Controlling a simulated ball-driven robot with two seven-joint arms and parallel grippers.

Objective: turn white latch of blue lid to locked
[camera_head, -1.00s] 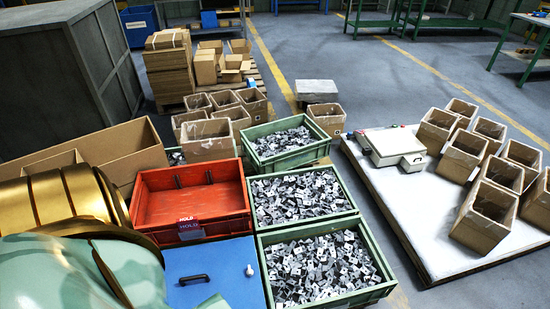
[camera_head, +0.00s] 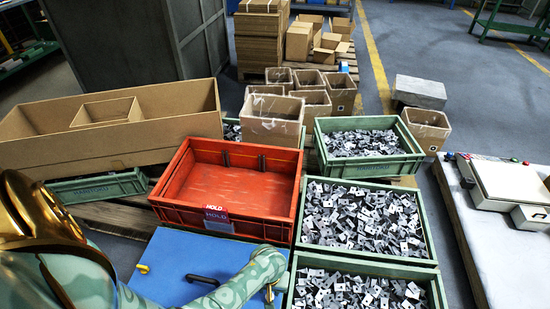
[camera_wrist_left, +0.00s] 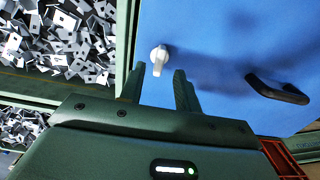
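The blue lid (camera_head: 172,262) lies at the bottom of the head view, in front of the red crate, and fills much of the wrist view (camera_wrist_left: 225,40). Its white latch (camera_wrist_left: 159,58) is near the lid's edge, its short lever pointing toward my gripper. My left gripper (camera_wrist_left: 158,86) is open, its two dark fingers apart on either side of the lever's line, with the latch at or just beyond the tips; contact cannot be told. In the head view my left arm reaches across the lid and largely covers the latch area. My right gripper is not in view.
The lid has a black handle (camera_head: 203,280) and a yellow latch (camera_head: 143,268). The red crate (camera_head: 232,190) with a HOLD tag stands behind it. Green crates of stamped parts (camera_head: 432,245) line its right side. A long cardboard box (camera_head: 120,150) is behind left.

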